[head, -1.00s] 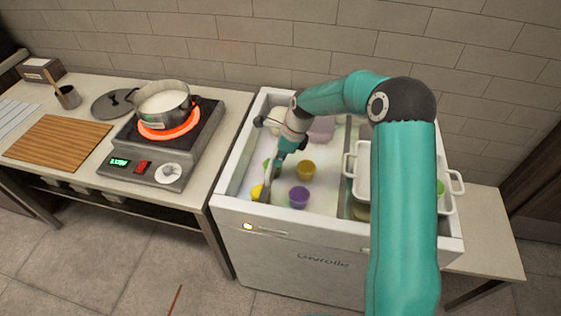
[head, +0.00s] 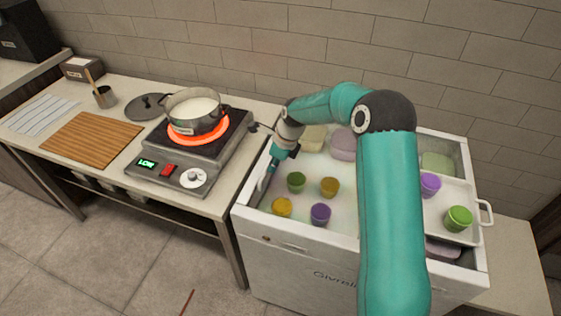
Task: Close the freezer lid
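The white freezer (head: 290,238) stands at the centre right, open at the top. I cannot make out a separate lid. Inside its left part sit a green cup (head: 296,182), an amber cup (head: 329,187), a yellow cup (head: 282,207) and a purple cup (head: 320,214). My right arm crosses over the freezer, hiding part of its middle. My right gripper (head: 264,180) points down near the freezer's left wall, left of the green cup. The view does not show whether its fingers are open or shut. My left gripper is out of view.
A white tray (head: 484,207) at the freezer's right holds a purple cup (head: 430,185) and a green cup (head: 459,219). Left of the freezer, a pot (head: 196,112) sits on a glowing burner (head: 170,165). A cutting board (head: 92,140) lies farther left.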

